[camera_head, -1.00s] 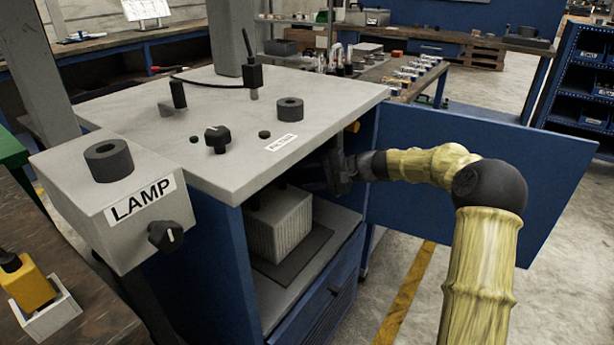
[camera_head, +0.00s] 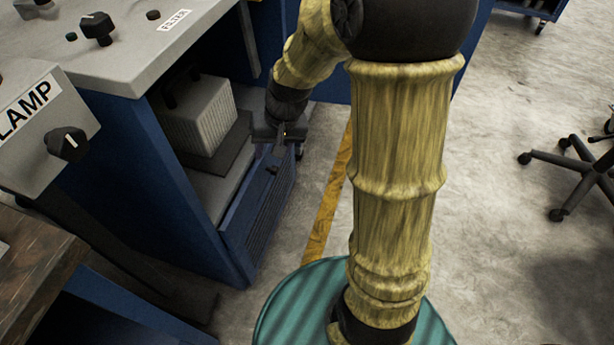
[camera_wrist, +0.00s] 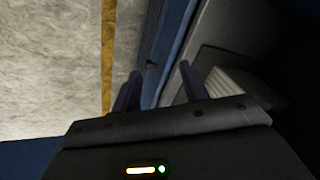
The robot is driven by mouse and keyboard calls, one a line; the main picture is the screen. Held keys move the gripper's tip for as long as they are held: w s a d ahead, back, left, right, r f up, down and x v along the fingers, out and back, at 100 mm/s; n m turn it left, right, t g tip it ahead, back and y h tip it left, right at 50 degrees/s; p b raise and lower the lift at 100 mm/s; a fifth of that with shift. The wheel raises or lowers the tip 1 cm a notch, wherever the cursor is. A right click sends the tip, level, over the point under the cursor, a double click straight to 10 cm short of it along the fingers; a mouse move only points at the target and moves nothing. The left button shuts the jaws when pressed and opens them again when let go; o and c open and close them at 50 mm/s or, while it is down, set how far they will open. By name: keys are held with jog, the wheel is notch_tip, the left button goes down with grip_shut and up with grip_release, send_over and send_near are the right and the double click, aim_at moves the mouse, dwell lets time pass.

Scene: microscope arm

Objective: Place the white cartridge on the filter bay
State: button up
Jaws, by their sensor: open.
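The white cartridge (camera_head: 199,118) is a ribbed, pale box standing upright inside the blue cabinet, on a dark flat pad (camera_head: 232,152). Its ribbed side also shows in the wrist view (camera_wrist: 236,88). My gripper (camera_head: 276,160) points down at the front right of the cabinet, close to the drawer front, with the cartridge behind and to its left. In the wrist view my gripper (camera_wrist: 160,80) has its two dark fingers apart with nothing held between them. I cannot tell which surface is the filter bay.
The grey LAMP box (camera_head: 30,125) with a knob sticks out at the left. A blue panel stands behind my arm. Open concrete floor and a wheeled chair (camera_head: 580,175) are at the right.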

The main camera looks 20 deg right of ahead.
jog(key=s+d+n+h, duration=0.1)
jog(key=s+d, duration=0.3)
jog(key=s, duration=0.6)
jog(key=shift+s+d+f+n+t+h, duration=0.2)
jog(key=shift+n+t+h, duration=0.1)
jog(key=shift+h, duration=0.3)
